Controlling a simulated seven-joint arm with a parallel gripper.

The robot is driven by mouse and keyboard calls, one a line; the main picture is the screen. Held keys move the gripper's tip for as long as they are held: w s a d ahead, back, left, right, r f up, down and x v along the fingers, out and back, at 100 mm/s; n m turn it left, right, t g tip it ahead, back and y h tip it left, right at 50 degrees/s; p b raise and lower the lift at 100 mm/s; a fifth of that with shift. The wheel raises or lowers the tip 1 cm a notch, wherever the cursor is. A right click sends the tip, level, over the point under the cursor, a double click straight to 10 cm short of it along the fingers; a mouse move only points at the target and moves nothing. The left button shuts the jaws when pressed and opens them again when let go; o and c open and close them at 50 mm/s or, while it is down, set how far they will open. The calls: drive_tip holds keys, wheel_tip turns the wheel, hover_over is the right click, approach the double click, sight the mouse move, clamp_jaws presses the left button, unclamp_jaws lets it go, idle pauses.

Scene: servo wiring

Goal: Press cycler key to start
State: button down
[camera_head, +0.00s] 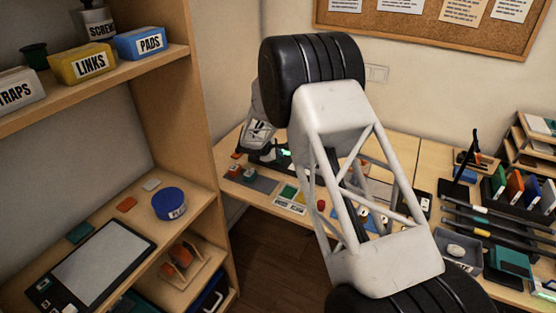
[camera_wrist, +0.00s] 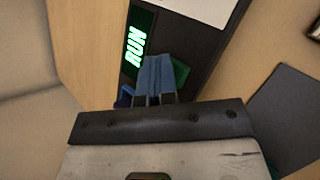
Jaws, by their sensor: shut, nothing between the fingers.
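The cycler is a dark panel; in the wrist view its lit display (camera_wrist: 135,47) reads RUN in bright green. A green key (camera_wrist: 182,72) sits beside my fingers and is partly hidden by them. A blue key (camera_wrist: 125,96) shows on the other side, also partly covered. My gripper (camera_wrist: 155,64) has its blue fingers together, empty, over the panel between the two keys. I cannot tell whether the fingertips touch the green key. In the head view the display's green glow (camera_head: 286,152) shows beside my wrist; my arm hides much of the cycler.
In the head view the desk (camera_head: 232,150) holds several small coloured parts and trays. A wooden shelf (camera_head: 180,110) with labelled bins stands at left, close to the arm. A rack of coloured binders (camera_head: 515,185) is at right.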

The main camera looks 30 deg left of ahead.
drive_tip(key=shift+r, duration=0.75)
drive_tip(key=shift+r, duration=0.1)
drive_tip(key=shift+r, duration=2.4)
drive_tip(key=shift+d+r, duration=0.1)
